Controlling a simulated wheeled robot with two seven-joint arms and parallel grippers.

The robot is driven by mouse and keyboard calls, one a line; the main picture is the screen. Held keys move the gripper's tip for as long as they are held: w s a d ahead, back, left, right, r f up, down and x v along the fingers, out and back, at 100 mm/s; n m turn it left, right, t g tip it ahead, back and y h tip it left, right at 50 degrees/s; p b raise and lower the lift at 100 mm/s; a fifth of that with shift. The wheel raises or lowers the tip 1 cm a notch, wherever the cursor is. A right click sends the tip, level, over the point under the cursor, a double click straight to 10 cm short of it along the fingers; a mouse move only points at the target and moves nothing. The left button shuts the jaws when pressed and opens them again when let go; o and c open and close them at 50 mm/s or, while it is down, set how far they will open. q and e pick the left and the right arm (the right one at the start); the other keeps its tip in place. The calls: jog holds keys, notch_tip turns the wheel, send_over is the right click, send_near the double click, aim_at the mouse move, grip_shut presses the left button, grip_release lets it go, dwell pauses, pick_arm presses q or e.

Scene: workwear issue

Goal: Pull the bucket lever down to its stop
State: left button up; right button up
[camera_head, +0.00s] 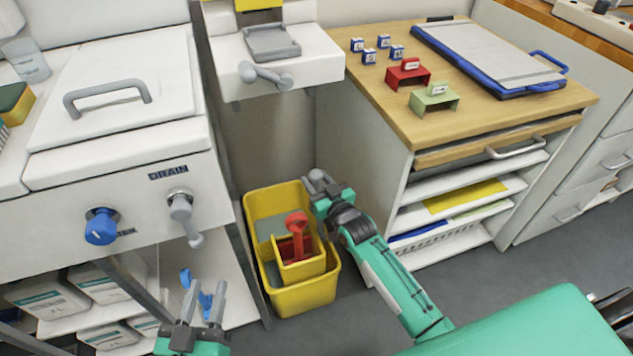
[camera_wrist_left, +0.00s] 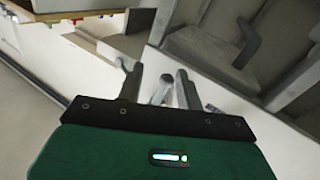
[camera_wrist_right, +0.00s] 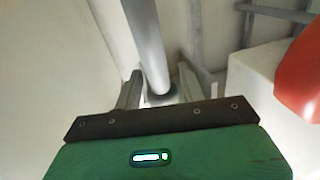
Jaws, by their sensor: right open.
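The yellow bucket (camera_head: 318,292) stands on the floor below the counter, with a red upright part (camera_head: 297,224) inside it. A grey lever with a rounded end (camera_head: 316,176) shows at the bucket's back right. My right gripper (camera_head: 325,190) is at this lever; in the right wrist view a grey bar (camera_wrist_right: 146,45) runs down between its open fingers (camera_wrist_right: 158,92). I cannot tell whether they touch it. My left gripper (camera_head: 204,300) is open and apart from the bucket, in front of the left unit; its fingers also show in the left wrist view (camera_wrist_left: 158,88).
The white unit at left has a blue knob (camera_head: 100,227) and a grey drain lever (camera_head: 182,210). A blue object (camera_head: 187,278) shows behind my left gripper. The wooden-topped cabinet (camera_head: 480,125) stands right of the bucket. Grey floor lies open in front of the bucket.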

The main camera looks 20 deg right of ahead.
grip_shut()
jog(key=shift+s, duration=0.15)
